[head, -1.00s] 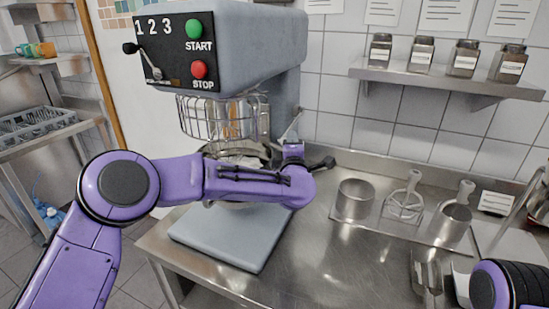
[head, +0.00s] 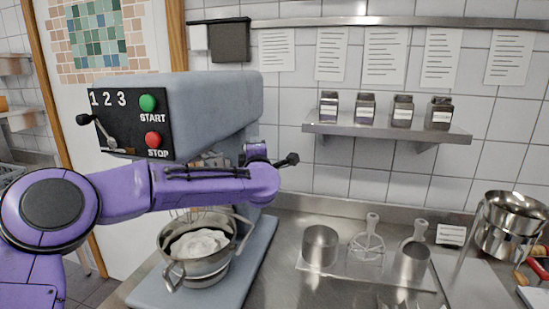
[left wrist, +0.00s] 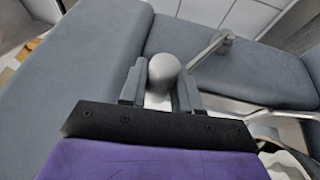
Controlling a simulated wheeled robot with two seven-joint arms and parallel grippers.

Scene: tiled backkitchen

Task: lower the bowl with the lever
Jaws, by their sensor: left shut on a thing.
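The mixer (head: 215,95) stands at the left with its control panel facing me. The steel bowl (head: 205,268), with white cream (head: 198,243) in it, sits under the mixer head, low over the base plate. My left arm crosses in front of the mixer. In the left wrist view my left gripper (left wrist: 160,88) is shut on the round grey knob (left wrist: 163,70) of the lever. In the head view the fingers are hidden behind my wrist, and a black knob (head: 292,159) sticks out just right of it. My right gripper is not in view.
A selector lever (head: 104,132) and green and red buttons are on the panel. To the right, a counter holds steel cups (head: 320,246), a whisk tool (head: 369,245) and stacked bowls (head: 512,222). A shelf (head: 385,130) with jars is on the wall.

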